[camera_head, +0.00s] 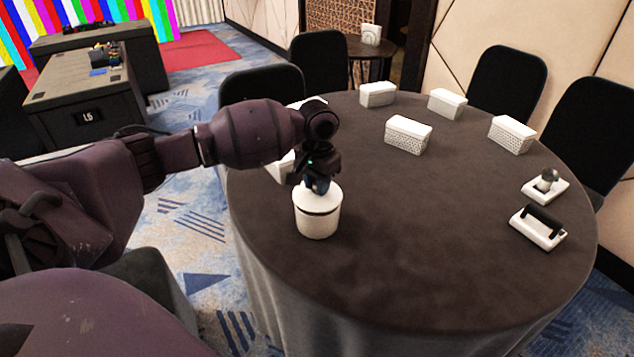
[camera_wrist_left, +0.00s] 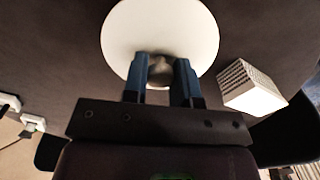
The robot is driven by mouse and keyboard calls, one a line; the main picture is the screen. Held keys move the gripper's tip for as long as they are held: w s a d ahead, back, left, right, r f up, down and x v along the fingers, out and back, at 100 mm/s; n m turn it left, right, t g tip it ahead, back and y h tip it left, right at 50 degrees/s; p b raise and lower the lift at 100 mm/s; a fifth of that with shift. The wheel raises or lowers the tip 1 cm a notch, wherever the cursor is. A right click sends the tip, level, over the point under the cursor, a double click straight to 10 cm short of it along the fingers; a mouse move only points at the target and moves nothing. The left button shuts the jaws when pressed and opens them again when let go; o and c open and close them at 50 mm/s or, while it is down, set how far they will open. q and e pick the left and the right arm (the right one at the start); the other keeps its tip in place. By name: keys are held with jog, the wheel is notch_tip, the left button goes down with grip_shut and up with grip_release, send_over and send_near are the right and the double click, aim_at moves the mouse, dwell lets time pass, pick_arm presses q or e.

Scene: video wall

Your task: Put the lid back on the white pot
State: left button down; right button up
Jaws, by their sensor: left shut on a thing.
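The white pot (camera_head: 318,224) stands upright near the left edge of the round table. Its white lid (camera_head: 328,198) is directly over the pot's mouth and looks level. A thin dark band shows between lid and pot; I cannot tell if it is a gap or part of the rim. My left gripper (camera_head: 317,184) points down from above and is shut on the lid's knob. In the left wrist view the lid (camera_wrist_left: 160,28) is a round white disc, with the knob between the blue fingertips (camera_wrist_left: 161,68). The pot is hidden there beneath the lid. My right gripper is not in view.
The dark round table (camera_head: 420,230) carries several white patterned boxes, one of them (camera_head: 408,134) near the middle back. Two small white stands (camera_head: 545,187) (camera_head: 538,228) are at the right. Black chairs surround the back. The table's front middle is clear.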

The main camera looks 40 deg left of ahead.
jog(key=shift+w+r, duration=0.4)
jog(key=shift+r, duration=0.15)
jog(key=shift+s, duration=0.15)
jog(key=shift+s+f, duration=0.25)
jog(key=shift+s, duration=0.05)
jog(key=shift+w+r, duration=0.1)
pick_arm(q)
jog(key=shift+p, duration=0.45)
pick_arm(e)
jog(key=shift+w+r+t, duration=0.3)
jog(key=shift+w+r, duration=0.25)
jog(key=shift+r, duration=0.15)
pick_arm(q)
jog(key=shift+f, duration=0.1)
